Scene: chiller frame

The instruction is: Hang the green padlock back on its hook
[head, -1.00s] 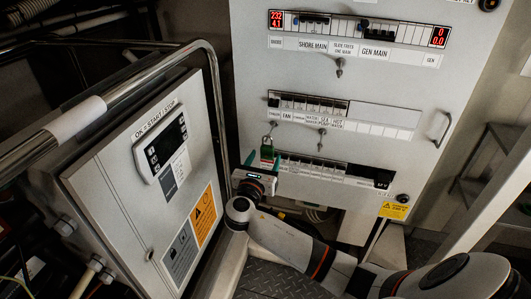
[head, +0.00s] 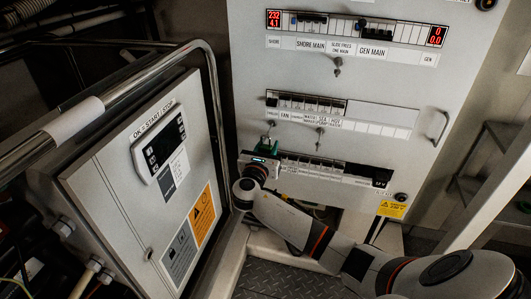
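My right gripper (head: 269,143) is in front of the panel at the left, just below the left hook (head: 271,125) under the middle breaker row. Its body hides most of what is behind it. Small green parts show at its tip, and I cannot separate padlock from fingertips there. The green padlock is not clearly visible now, so whether it is gripped or on the hook cannot be told. Another hook (head: 320,133) to the right is bare. My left gripper is not in view.
A grey control box (head: 140,200) with a display and a bent metal rail (head: 212,90) stands close left of my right arm. The panel has a handle (head: 437,128) at right. Below is a dark opening and tread-plate floor (head: 280,280).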

